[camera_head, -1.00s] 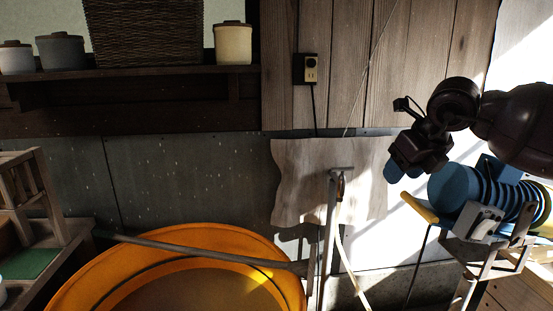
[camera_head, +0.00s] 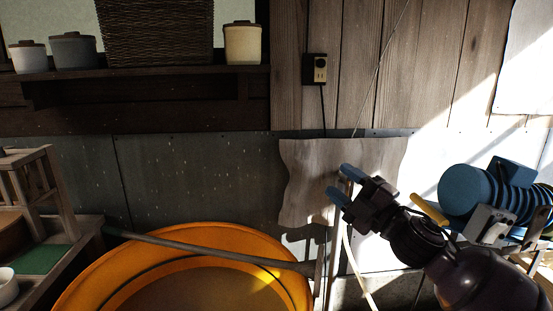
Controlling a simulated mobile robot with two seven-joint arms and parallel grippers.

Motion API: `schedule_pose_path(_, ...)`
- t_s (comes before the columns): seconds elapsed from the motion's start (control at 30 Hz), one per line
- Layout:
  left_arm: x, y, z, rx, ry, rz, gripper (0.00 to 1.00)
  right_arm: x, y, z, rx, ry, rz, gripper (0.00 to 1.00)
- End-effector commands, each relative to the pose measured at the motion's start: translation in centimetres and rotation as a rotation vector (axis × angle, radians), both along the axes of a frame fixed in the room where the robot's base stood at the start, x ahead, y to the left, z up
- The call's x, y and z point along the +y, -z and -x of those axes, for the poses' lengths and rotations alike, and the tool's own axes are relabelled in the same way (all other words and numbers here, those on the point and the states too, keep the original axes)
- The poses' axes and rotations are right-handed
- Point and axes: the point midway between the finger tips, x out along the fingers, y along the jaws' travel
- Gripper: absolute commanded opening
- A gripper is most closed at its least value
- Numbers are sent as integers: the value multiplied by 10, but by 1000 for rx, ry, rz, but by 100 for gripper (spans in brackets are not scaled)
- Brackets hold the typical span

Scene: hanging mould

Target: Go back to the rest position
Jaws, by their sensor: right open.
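My right gripper (camera_head: 344,183) is in the lower right of the head view, with its arm coming in from the lower right. Its two blue-tipped fingers point up and left. They are apart, and I see nothing held between them. The fingers overlap the top of a thin upright pole in front of the pale wooden board (camera_head: 305,180) on the wall. Whether they touch the pole I cannot tell. My left gripper is not in view.
A large orange tub (camera_head: 90,285) stands at the bottom, with a long grey handle (camera_head: 200,248) across it. A blue ribbed machine (camera_head: 465,190) stands at the right behind my arm. A shelf (camera_head: 150,72) with pots and a wicker basket (camera_head: 155,30) is at upper left.

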Motion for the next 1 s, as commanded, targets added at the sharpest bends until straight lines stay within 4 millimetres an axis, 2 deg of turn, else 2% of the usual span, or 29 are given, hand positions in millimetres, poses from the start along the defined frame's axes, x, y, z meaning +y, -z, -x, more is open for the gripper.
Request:
schedule_pose_path(0.03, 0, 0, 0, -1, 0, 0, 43, -9, 23, -1, 84, 36, -64, 48)
schedule_pose_path(0.27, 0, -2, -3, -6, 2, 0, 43, -48, 123, 10, 428, 194, -305, 48)
schedule_pose_path(0.47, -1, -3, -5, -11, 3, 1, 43, -79, 215, 43, 703, 315, -490, 48)
schedule_pose_path(0.6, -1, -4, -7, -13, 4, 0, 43, -97, 274, 80, 866, 394, -617, 48)
schedule_pose_path(0.77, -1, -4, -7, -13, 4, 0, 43, -116, 333, 131, 1008, 484, -745, 48)
schedule_pose_path(1.0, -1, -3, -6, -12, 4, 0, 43, -139, 409, 223, 1166, 658, -870, 48)
